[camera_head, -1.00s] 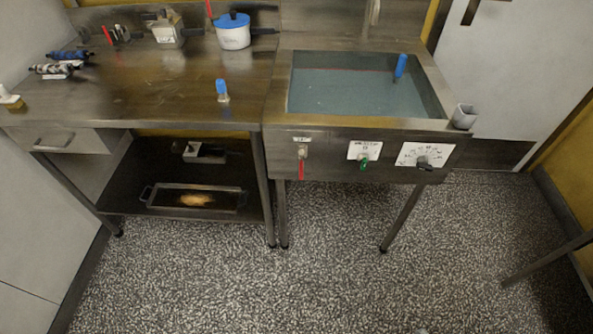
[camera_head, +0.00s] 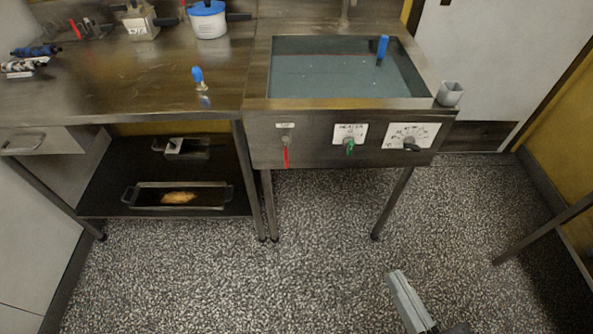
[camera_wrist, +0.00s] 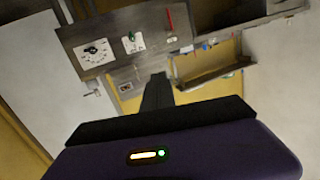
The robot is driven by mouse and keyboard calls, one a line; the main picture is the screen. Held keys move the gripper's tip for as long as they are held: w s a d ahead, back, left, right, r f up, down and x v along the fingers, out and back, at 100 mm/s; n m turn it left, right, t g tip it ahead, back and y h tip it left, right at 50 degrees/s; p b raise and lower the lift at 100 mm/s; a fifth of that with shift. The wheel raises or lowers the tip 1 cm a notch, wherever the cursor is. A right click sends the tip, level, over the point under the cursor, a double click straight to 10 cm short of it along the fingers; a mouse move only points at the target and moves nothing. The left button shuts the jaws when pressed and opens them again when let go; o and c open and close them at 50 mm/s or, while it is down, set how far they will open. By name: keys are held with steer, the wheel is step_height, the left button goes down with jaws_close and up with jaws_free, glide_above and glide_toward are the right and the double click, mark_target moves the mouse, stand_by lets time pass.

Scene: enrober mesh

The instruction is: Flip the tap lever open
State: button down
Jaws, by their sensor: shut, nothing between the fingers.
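The tap lever (camera_head: 285,157) is a thin red handle hanging straight down from a small fitting under a label, at the left of the steel tank's front panel (camera_head: 323,156). In the wrist view the picture is turned over, and the red lever (camera_wrist: 170,20) shows at the top. My gripper (camera_wrist: 158,77) is shut and empty, its dark fingers pointing toward the panel. In the head view, a grey part of my arm enters at the bottom right, over the floor, well apart from the lever.
A green heater switch (camera_head: 349,147) and a black dial knob (camera_head: 410,144) sit right of the lever. The tank (camera_head: 343,103) holds bluish liquid. A steel bench (camera_head: 120,95) with a lower shelf stands at left. The speckled floor in front is clear.

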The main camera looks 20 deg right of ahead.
mark_target(286, 150)
steer(key=w+d+f+m+h+b, duration=0.1)
steer(key=w+d+f+m+b, duration=0.35)
steer(key=w, duration=0.45)
steer(key=w+d+f+m+b, duration=0.2)
steer(key=w+d+f+m, duration=0.25)
steer(key=w+f, duration=0.4)
steer(key=w+a+f+m+y+b, duration=0.1)
steer(key=w+a+m+y, duration=0.1)
steer(key=w, duration=0.3)
steer(key=w+a+m+y, duration=0.2)
steer(key=w+y, duration=0.2)
steer(key=w, duration=0.2)
steer(key=shift+f+m+t+y+b, duration=0.3)
steer(key=shift+f+t+b, duration=0.1)
steer(key=shift+w, duration=0.1)
steer(key=a+x, duration=0.2)
steer(key=x, duration=1)
steer(key=shift+a+p, duration=0.3)
steer(key=shift+a, duration=0.1)
